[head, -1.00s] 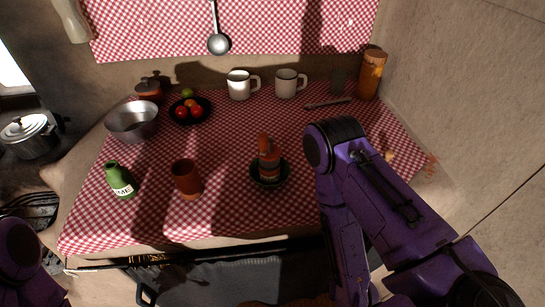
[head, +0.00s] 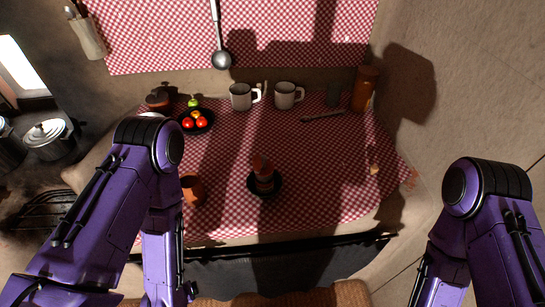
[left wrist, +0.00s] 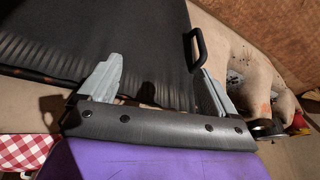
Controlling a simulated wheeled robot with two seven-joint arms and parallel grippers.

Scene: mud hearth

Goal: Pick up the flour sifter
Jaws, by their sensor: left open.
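I cannot single out a flour sifter with certainty. A metal bowl-like vessel (head: 152,115) at the table's left is almost wholly hidden behind my left arm, with only a sliver of its rim showing. My left gripper (left wrist: 155,85) shows in the left wrist view with its two grey fingers wide apart and nothing between them. It faces a dark ribbed surface with a black handle (left wrist: 194,45). In the head view my left arm hangs at the table's front left, with its fingers not clear. My right arm is at the right edge, its gripper out of view.
The checked table (head: 325,175) holds a reddish-brown banded object (head: 263,168) in a dark dish, a brown cup (head: 193,190), a fruit bowl (head: 208,126), two white mugs (head: 242,97) (head: 286,94) and an amber jar (head: 363,90). Its middle right is clear.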

